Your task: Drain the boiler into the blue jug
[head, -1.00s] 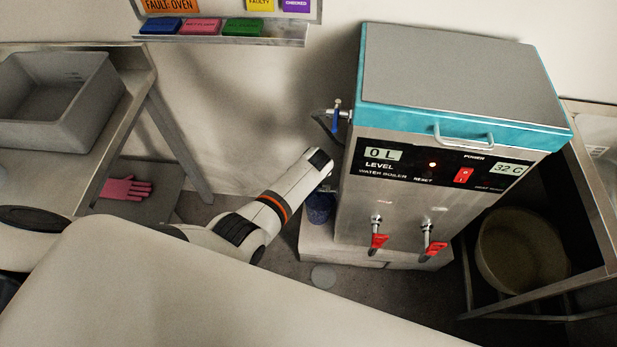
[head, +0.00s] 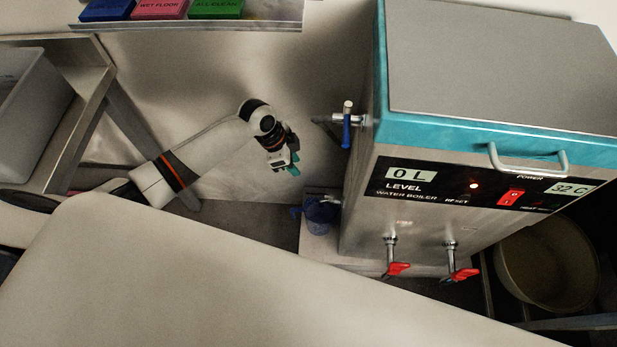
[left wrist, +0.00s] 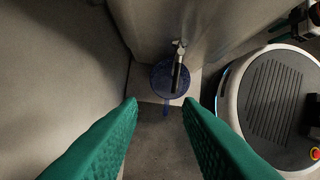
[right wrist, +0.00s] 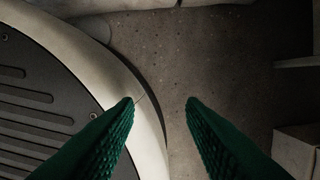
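The boiler (head: 450,215) is a steel box with a teal-edged lid. Its display reads 0 L and 32 C. The blue jug (head: 322,210) stands on the low pale plinth at the boiler's left side, under a metal drain tap. The left wrist view shows the jug (left wrist: 163,84) from above, with the tap (left wrist: 178,65) over it. My left gripper (head: 287,164) is in the air left of the boiler, above and left of the jug, apart from both. Its green fingers are open and empty. My right gripper (right wrist: 160,102) is open and empty above the floor.
A blue-handled valve (head: 347,125) sticks out from the boiler's upper left side. Two red-handled taps (head: 397,268) are on its front. A grey tub (head: 30,115) stands on a steel table at left. A round pot (head: 545,262) is at right.

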